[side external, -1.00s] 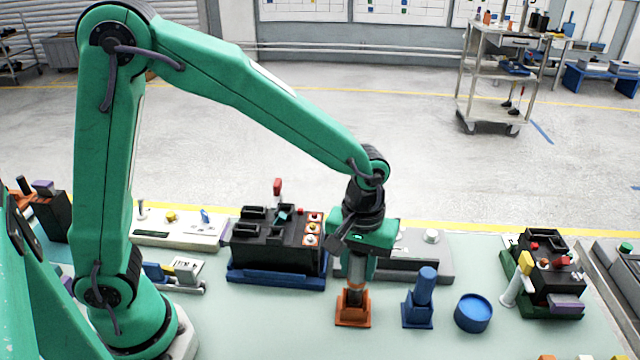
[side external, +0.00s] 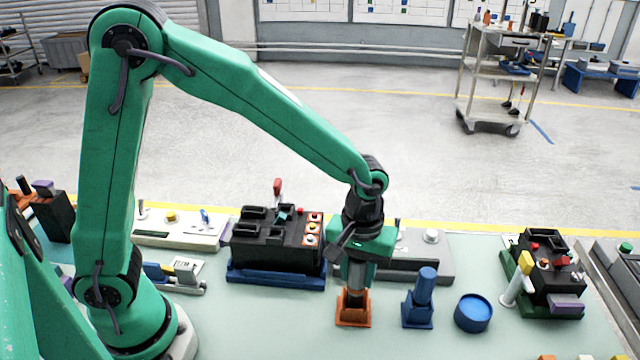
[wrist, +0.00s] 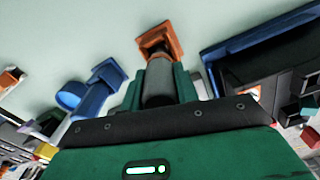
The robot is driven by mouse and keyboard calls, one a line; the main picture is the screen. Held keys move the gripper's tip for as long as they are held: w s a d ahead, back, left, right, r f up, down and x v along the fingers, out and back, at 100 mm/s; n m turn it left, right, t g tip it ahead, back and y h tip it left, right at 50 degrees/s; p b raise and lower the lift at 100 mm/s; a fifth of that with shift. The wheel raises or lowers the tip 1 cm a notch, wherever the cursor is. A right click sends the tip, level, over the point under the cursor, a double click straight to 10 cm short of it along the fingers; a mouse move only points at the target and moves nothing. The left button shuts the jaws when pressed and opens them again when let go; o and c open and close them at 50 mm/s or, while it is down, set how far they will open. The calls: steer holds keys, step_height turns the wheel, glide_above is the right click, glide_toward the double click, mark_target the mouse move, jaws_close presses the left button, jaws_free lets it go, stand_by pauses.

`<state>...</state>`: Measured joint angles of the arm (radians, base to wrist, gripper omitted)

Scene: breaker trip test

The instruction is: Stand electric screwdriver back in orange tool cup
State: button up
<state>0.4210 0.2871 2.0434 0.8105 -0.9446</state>
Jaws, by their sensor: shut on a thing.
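The electric screwdriver (side external: 355,281) is a dark grey cylinder held upright, and its lower end is inside the orange tool cup (side external: 353,315). In the wrist view the grey screwdriver body (wrist: 158,85) lies between the green fingers, in line with the orange cup (wrist: 162,40). My gripper (side external: 357,272) is shut on the screwdriver just above the cup. It also shows in the wrist view (wrist: 160,88). The tool's lower tip is hidden in the cup, so I cannot tell whether it rests on the bottom.
A blue holder with a blue cylinder (side external: 421,300) stands close to the right of the cup, with a round blue container (side external: 473,313) beyond it. A black breaker unit on a blue base (side external: 275,277) stands to the left.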

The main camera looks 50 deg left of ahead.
steer(key=shift+f, duration=0.8)
steer(key=o, duration=1.1)
steer(key=shift+r, duration=0.1)
steer(key=shift+r, duration=3.85)
